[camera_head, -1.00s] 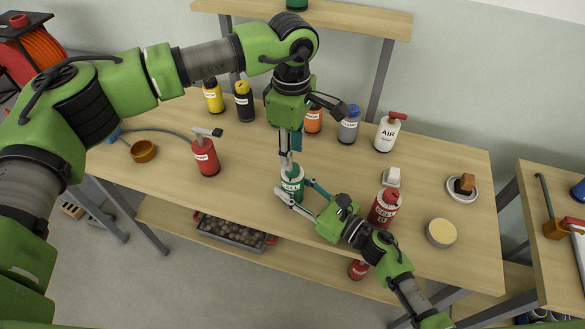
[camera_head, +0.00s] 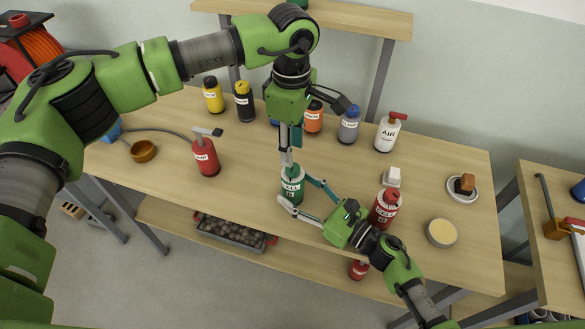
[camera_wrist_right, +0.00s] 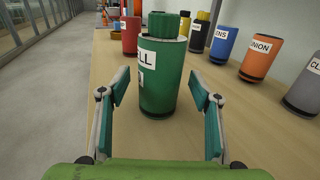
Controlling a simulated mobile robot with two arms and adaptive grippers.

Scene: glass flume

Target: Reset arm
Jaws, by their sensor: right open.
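A green bottle (camera_head: 292,190) with a white label and green cap stands upright near the front of the table (camera_head: 250,205). It also shows large in the right wrist view (camera_wrist_right: 160,80). My right gripper (camera_head: 297,191) is open and empty, with its fingers spread just short of the bottle, one toward each side. In the right wrist view its two pads (camera_wrist_right: 160,102) show a clear gap. My left gripper (camera_head: 290,150) points down above the bottle. Its fingers are seen from above, and their opening cannot be made out.
A red bottle (camera_head: 204,158) stands left of my grippers, another red bottle (camera_head: 384,209) close to my right arm. Yellow (camera_head: 213,96), black, orange and grey bottles line the back. A white AIR bottle (camera_head: 387,134) stands back right. A round tin (camera_head: 441,233) sits at right.

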